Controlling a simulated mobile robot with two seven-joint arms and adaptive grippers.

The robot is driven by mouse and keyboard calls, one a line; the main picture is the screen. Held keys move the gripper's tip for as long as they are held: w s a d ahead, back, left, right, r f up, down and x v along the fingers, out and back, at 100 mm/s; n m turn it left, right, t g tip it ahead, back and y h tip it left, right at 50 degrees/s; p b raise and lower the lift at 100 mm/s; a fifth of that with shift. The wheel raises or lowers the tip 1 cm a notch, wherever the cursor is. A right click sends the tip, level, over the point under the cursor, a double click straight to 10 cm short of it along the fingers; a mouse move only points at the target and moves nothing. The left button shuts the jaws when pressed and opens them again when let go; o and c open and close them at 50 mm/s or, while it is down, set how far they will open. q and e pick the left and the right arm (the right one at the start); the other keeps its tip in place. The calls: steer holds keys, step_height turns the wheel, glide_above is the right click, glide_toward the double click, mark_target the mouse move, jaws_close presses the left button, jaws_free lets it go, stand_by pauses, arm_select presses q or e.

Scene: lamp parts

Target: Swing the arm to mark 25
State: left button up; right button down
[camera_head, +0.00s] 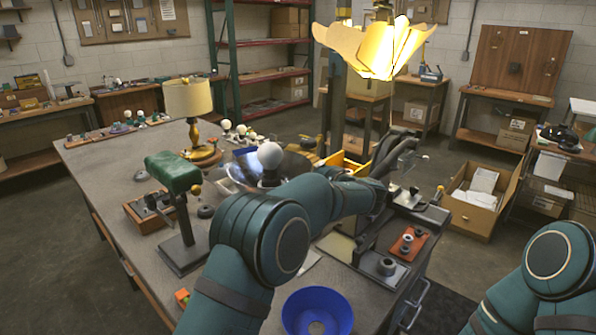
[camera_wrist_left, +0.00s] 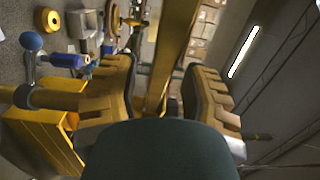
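The lit lamp has a yellow petal-shaped shade (camera_head: 375,48) at the top right of the table in the head view. A dark upright post (camera_head: 335,105) stands below the shade. My left gripper (camera_head: 402,150) is under the shade, partly hidden behind my wrist. In the left wrist view my left gripper (camera_wrist_left: 160,90) has its fingers apart. A yellow bar (camera_wrist_left: 172,55) runs between them, with gaps showing at its sides; I cannot tell whether it touches a finger. No mark 25 is legible. My right gripper is outside the views.
A yellow lamp with a cream shade (camera_head: 188,98) and a green-topped stand (camera_head: 174,175) are on the table's left. A blue bowl (camera_head: 317,312) is at the near edge. A red plate (camera_head: 408,244) lies at right. An open cardboard box (camera_head: 480,200) is on the floor.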

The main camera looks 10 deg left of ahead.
arm_select(q)
steer(key=shift+d, duration=0.1)
steer(key=v, duration=1.2)
steer(key=shift+f, duration=0.1)
